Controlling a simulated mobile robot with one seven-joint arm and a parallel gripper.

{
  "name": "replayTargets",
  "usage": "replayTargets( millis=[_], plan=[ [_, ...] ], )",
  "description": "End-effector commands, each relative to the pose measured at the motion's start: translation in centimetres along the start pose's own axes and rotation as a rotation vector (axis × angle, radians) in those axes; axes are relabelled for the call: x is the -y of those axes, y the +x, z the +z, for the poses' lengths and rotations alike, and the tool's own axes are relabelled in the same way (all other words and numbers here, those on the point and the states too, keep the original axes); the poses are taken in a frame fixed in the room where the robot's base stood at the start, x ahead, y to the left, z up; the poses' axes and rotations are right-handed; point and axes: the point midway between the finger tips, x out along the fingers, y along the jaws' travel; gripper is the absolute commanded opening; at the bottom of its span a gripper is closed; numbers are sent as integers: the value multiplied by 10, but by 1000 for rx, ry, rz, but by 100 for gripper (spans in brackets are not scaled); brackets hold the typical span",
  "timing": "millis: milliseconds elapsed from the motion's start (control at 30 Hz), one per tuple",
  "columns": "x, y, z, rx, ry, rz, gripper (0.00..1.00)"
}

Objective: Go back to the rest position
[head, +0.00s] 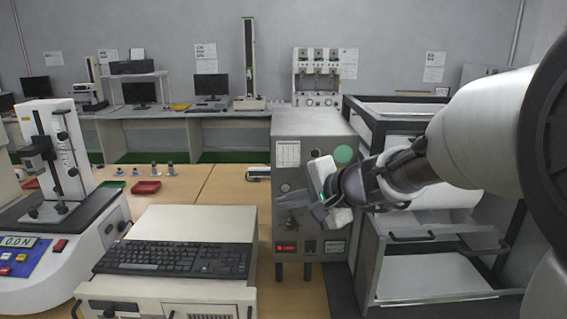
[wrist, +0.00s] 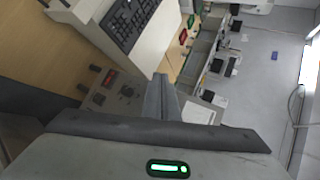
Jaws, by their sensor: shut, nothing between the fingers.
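My gripper (head: 283,212) is in the head view, in front of the left part of the grey control box (head: 312,128). Its fingers are together and empty, pointing left. In the wrist view my gripper (wrist: 160,78) shows its closed fingers in the middle, with the box's panel (wrist: 110,92) behind them. My arm comes in from the right of the head view. The box has knobs, a red lit display and a green round mark on its front. Part of its front is hidden by my gripper. I cannot tell whether the fingers touch the panel.
A keyboard (head: 178,258) lies on a beige case (head: 190,222) left of the box. A force tester (head: 60,180) stands at far left. A shelf rack (head: 425,268) stands right of the box, under my arm.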

Motion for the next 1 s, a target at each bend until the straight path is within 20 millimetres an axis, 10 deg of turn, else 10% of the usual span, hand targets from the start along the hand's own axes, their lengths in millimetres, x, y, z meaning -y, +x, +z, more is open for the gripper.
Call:
replayTargets(
  millis=[167,500,1000],
  plan=[
    [31,-105,54,-34,-503,180,0],
    [-62,-249,88,-1,-943,638,0],
    [-84,-276,83,-9,-988,740,0]
  ],
)
